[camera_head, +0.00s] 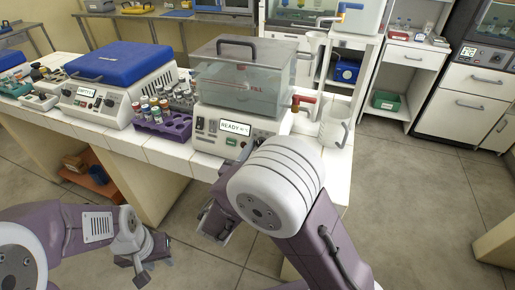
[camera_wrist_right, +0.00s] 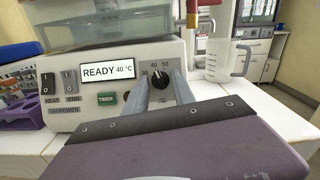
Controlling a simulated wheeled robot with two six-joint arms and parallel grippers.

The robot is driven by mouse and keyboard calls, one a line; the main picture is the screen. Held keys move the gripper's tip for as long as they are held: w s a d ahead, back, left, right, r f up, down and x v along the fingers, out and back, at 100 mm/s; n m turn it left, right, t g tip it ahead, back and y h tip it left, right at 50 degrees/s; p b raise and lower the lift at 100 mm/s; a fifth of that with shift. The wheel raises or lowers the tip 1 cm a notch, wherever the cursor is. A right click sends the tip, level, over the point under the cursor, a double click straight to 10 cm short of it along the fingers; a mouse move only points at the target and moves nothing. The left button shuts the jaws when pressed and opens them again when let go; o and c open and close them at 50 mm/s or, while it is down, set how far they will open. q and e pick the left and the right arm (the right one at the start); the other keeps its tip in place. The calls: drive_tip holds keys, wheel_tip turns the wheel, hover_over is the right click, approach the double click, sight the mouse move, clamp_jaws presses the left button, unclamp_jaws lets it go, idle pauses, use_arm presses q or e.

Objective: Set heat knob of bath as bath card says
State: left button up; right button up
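The water bath (camera_head: 246,85) has a clear lidded tank and a front panel, which also shows in the right wrist view (camera_wrist_right: 60,55). Its display (camera_wrist_right: 108,71) reads READY 40 °C. The black heat knob (camera_wrist_right: 160,79) sits right of the display under a scale marked 30, 40, 50. My right gripper (camera_wrist_right: 161,82) has one finger on each side of the knob. Whether they touch it is unclear. The knob's pointer is hard to read. In the head view my white arm link hides this gripper. My left gripper (camera_head: 140,272) hangs low, away from the table. I cannot make out a bath card.
Left of the bath stand a purple rack (camera_head: 170,127) of vials and a blue-lidded machine (camera_head: 118,62). A red-handled tap (camera_head: 303,101) and a clear jug (camera_head: 334,125) are at its right. Two switches (camera_wrist_right: 59,82) and a green timer button (camera_wrist_right: 106,98) are left of the knob.

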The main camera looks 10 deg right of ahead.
clamp_jaws()
drive_tip(key=shift+m, duration=0.3)
drive_tip(key=shift+w+a+m+g+h+b, duration=0.1)
drive_tip(key=shift+m+g+h+b, duration=0.5)
drive_tip(key=shift+m, duration=1.7)
drive_tip(key=shift+w+a+m+g+h+b, duration=0.1)
drive_tip(key=shift+m+g+h, duration=1)
drive_tip(key=shift+m, duration=1.2)
drive_tip(key=shift+m+g, duration=0.3)
drive_tip(key=o, duration=0.6)
unclamp_jaws()
drive_tip(key=shift+y, duration=0.3)
drive_tip(key=shift+c, duration=0.2)
